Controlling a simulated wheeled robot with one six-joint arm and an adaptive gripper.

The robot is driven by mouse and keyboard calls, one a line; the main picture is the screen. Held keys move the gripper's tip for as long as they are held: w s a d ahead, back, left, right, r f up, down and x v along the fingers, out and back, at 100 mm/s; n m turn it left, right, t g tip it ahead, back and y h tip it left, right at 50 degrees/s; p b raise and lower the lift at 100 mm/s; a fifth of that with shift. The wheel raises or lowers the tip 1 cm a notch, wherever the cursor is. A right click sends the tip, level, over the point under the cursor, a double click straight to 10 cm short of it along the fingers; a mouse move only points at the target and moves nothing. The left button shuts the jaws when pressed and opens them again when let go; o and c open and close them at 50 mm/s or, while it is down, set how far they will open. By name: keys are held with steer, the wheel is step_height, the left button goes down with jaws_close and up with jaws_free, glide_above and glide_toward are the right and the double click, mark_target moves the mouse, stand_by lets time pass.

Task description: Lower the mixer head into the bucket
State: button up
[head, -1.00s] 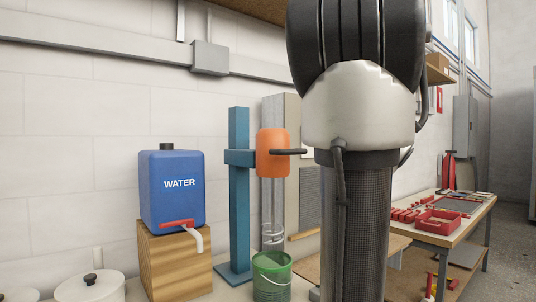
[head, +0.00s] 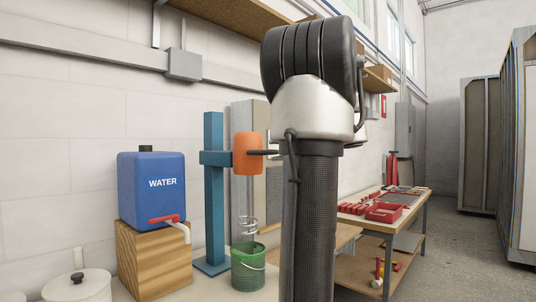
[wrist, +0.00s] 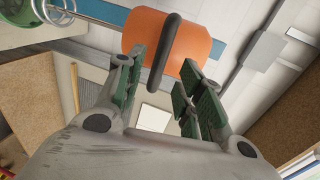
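The orange mixer head (head: 247,154) sits raised on a teal post (head: 214,190), with a dark handle (head: 263,153) sticking out to the right. Its spiral whisk (head: 248,226) hangs just above the green bucket (head: 248,272). In the wrist view the orange mixer head (wrist: 178,38) fills the top middle, and its dark handle (wrist: 164,58) lies across it. My gripper (wrist: 161,72) is open, its green-padded fingers on either side of the handle's near end. I cannot tell whether they touch it.
A blue water container (head: 152,188) with a red tap stands on a wooden block (head: 154,262) left of the post. A white lidded pot (head: 77,287) is at the lower left. A workbench (head: 400,212) with red tools stands at the right, with open floor beyond it.

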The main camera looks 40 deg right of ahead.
steer(key=x, duration=0.5)
steer(key=shift+w+f, duration=0.1)
steer(key=shift+w, duration=0.2)
jaws_close()
